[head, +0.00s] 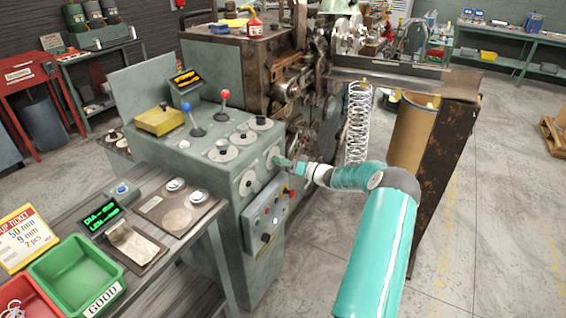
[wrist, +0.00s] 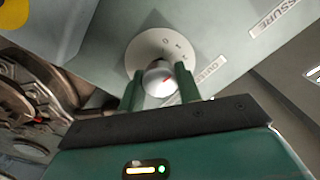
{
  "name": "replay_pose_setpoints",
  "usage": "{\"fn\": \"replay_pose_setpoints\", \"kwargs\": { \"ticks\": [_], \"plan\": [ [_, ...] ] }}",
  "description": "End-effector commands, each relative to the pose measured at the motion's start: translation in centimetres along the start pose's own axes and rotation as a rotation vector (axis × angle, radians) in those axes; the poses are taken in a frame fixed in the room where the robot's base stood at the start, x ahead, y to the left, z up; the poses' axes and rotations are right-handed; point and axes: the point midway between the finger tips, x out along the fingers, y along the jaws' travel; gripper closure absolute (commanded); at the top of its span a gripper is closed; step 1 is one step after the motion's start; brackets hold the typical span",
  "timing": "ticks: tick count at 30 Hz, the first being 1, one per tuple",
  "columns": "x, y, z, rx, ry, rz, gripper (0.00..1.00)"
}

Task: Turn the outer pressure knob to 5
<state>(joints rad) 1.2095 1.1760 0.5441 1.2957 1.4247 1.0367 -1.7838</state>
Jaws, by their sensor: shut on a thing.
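The outer pressure knob (wrist: 160,78) is a small silvery knob with a red pointer line, on a round white dial plate (wrist: 150,45) with small marks. My gripper (wrist: 158,72) has a green finger on each side of the knob and is shut on it. In the head view, my gripper (head: 284,163) reaches the right-hand dial (head: 272,156) on the front face of the green machine cabinet. The fingers hide much of that knob there. The number at the pointer is too small to read.
A second dial (head: 249,183) sits to the left on the same face. A grey button panel (head: 267,215) juts out just below. A red-ball lever (head: 224,96) and a blue-ball lever (head: 190,112) stand on top. A hanging spring (head: 358,122) is behind my arm.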

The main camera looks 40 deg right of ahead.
Motion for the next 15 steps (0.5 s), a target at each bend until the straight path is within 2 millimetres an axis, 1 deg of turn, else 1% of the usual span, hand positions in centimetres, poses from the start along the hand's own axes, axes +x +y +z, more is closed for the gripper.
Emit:
{"fn": "replay_pose_setpoints", "kwargs": {
  "ticks": [15],
  "plan": [
    [-0.01, 0.01, 0.06, 0.489, -0.001, 0.000, 0.89]
  ]
}}
